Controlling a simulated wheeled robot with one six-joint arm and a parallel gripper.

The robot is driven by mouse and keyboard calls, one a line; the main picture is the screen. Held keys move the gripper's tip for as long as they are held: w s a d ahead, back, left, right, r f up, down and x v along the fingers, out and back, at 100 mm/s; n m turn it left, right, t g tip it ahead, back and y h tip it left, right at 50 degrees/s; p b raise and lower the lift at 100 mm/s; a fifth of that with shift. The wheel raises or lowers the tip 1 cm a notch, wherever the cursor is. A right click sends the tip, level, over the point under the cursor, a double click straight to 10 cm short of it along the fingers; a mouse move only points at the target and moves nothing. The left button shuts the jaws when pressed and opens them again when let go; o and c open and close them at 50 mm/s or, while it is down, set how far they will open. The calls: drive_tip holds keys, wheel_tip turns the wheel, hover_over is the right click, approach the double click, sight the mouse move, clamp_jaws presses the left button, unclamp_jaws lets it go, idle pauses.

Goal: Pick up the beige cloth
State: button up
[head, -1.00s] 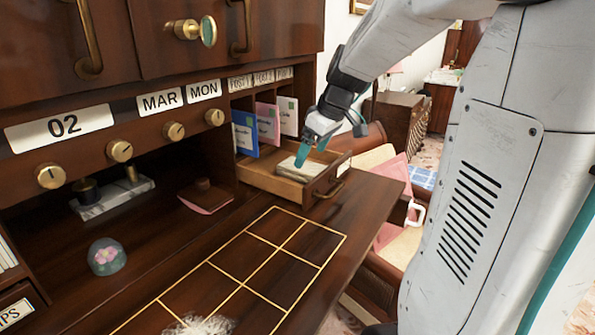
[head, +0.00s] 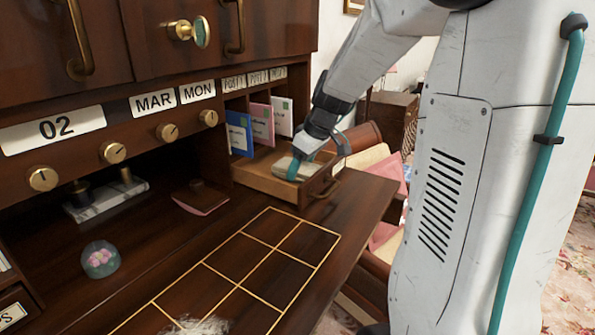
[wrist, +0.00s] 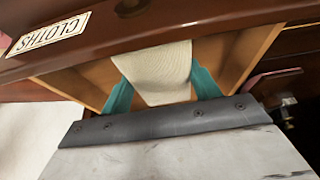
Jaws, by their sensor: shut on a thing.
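The beige cloth (wrist: 158,70) lies in an open wooden drawer (wrist: 245,50) in the wrist view, between the two teal fingers of my gripper (wrist: 160,85). My gripper is shut on the cloth, one finger at each side of it. In the head view, my gripper (head: 293,170) reaches down into the drawer (head: 258,178), and a bit of the cloth (head: 285,166) shows beside the fingers. Whether the cloth is lifted off the drawer floor is hard to tell.
A "CLOTHS" label (wrist: 46,34) is on the drawer front. Upright envelopes (head: 262,124) stand in slots behind the drawer. The desk top with a gold grid (head: 270,270) is mostly clear. A glass paperweight (head: 100,260) and a pink-edged item (head: 202,198) sit to the left.

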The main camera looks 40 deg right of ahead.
wheel_tip(320, 180, up, 18)
idle(0.6)
